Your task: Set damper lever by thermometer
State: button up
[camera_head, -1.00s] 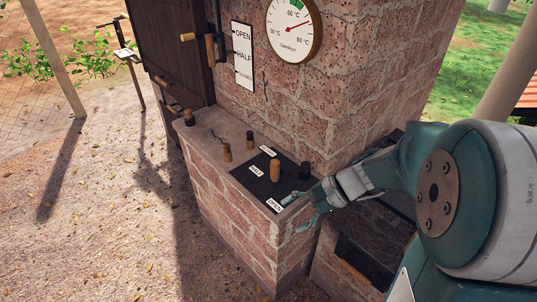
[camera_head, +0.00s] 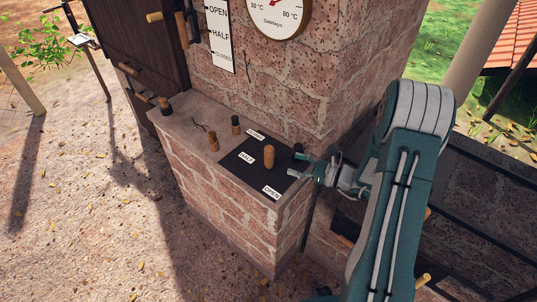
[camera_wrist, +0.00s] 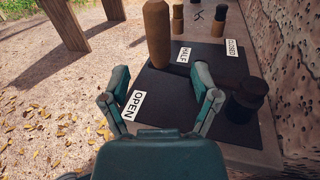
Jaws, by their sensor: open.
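The round thermometer (camera_head: 277,12) hangs on the brick wall in the head view. Its top and most of its needle are cut off, so I cannot read it. Left of it, a white sign (camera_head: 219,34) reads OPEN, HALF, CLOSED. On the ledge, a black mat (camera_head: 244,172) has CLOSED, HALF and OPEN labels, with a wooden peg (camera_head: 269,156) standing near HALF. My gripper (camera_head: 313,171) is open and empty over the mat's OPEN end; the wrist view shows its fingers (camera_wrist: 161,78) apart.
A dark peg (camera_head: 298,148) stands close to my gripper, by its right finger in the wrist view (camera_wrist: 247,98). More pegs (camera_head: 213,142) stand farther along the ledge (camera_head: 190,118). A dark wooden door (camera_head: 128,50) is left. Gravel ground (camera_head: 90,220) is open in front.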

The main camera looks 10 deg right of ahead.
aim_at(269, 156)
jog(key=x, duration=0.8)
jog(key=shift+w+a, duration=0.1)
jog(key=shift+a, duration=0.15)
jog(key=shift+c, duration=0.3)
grip_shut()
